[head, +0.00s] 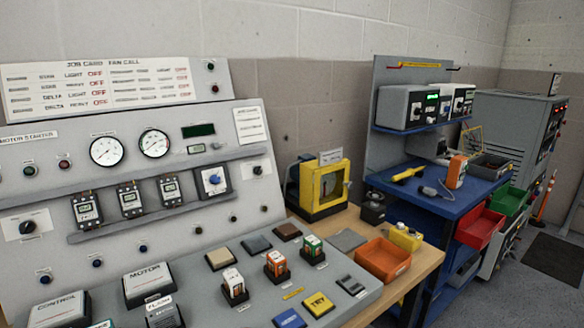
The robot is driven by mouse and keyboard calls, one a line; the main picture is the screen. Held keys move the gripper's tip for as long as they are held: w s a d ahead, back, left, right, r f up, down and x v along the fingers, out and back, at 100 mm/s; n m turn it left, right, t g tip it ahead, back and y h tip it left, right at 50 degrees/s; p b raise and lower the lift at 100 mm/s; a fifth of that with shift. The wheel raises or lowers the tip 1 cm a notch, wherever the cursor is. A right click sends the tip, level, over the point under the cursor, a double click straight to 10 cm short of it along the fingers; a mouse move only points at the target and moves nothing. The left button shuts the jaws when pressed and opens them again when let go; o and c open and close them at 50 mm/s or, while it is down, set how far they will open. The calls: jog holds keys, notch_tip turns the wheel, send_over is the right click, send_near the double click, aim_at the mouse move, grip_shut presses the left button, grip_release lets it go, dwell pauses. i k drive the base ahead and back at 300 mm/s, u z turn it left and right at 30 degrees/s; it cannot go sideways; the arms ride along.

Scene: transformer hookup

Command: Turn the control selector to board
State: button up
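The motor starter board (100,190) fills the left of the head view, with a sloped desk below an upright panel. A black rotary knob on a white plate (27,227) is at the panel's far left. A smaller black knob (258,170) is at the panel's right, beside a blue dial (213,180) on a white square. The labels around these knobs are too small to read, so I cannot tell which is the control selector or where it points. A grey cover marked CONTROL (60,309) lies on the desk at lower left. My gripper is not in view.
Orange, green and white blocks stand on the desk, with the orange-and-white one (277,266) in the middle. A wooden table (425,257) with a yellow case (323,190) and an orange tray (383,262) adjoins on the right. A blue workbench (425,200) stands beyond.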

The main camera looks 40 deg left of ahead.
aim_at(257, 170)
jog(key=u, duration=0.45)
jog(key=i, duration=0.85)
jog(key=u, duration=0.75)
